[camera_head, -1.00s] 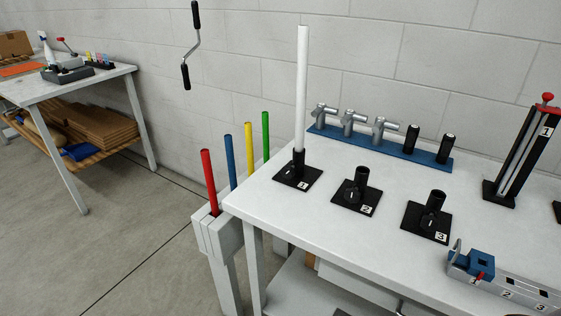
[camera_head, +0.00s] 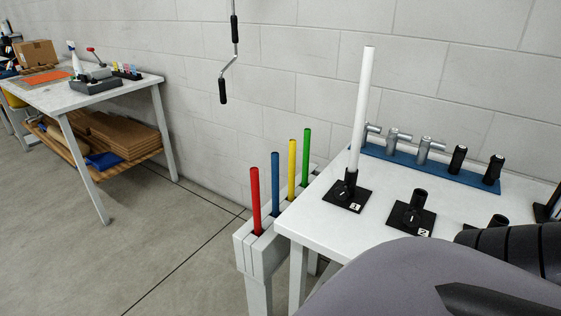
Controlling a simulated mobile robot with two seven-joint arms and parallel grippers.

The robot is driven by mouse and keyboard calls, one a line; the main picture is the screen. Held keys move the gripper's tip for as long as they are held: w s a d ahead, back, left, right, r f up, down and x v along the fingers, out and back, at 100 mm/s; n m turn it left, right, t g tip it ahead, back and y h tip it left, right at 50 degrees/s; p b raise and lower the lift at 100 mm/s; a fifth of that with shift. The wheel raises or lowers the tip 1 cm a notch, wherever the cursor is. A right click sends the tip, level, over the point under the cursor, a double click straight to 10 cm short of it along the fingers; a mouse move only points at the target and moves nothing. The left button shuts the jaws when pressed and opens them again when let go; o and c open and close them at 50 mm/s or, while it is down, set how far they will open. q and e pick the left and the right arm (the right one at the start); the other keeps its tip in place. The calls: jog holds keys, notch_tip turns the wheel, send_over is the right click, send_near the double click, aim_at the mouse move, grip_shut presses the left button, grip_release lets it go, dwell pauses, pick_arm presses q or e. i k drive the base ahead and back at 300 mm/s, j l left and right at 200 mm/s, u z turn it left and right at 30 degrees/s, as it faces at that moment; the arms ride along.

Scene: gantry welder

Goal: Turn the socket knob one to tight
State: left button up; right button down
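Socket one is a black holder with a square base plate (camera_head: 359,207) marked 1, near the left end of the white table. A tall white tube (camera_head: 365,100) stands nearly upright in it. Its small dark knob (camera_head: 344,194) is on the front left side of the holder; whether it is tight cannot be told. Socket two (camera_head: 412,212), marked 2, is empty to its right. A large grey and black part of my arm fills the lower right and hides socket three's lower part. I make out no gripper fingertips.
Red (camera_head: 255,200), blue, yellow and green rods stand in a grey rack (camera_head: 262,252) left of the table. A blue strip (camera_head: 440,172) with metal and black fittings lies along the back. A crank (camera_head: 228,65) hangs by the wall. Another table (camera_head: 110,93) is at far left.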

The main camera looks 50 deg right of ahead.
aim_at(341, 193)
jog(key=i+j+u, duration=0.15)
jog(key=i, duration=0.35)
jog(key=i+j+u, duration=0.1)
jog(key=i, duration=0.35)
jog(key=i+z, duration=0.75)
jog(key=z, duration=0.2)
jog(key=i+z, duration=0.2)
jog(key=z, duration=0.2)
jog(key=i+z, duration=0.15)
jog(key=z, duration=0.2)
jog(key=i+j+z, duration=0.1)
jog(key=z, duration=0.3)
jog(key=i+z, duration=0.1)
jog(key=z, duration=0.75)
jog(key=i+j+z, duration=0.1)
jog(key=z, duration=0.35)
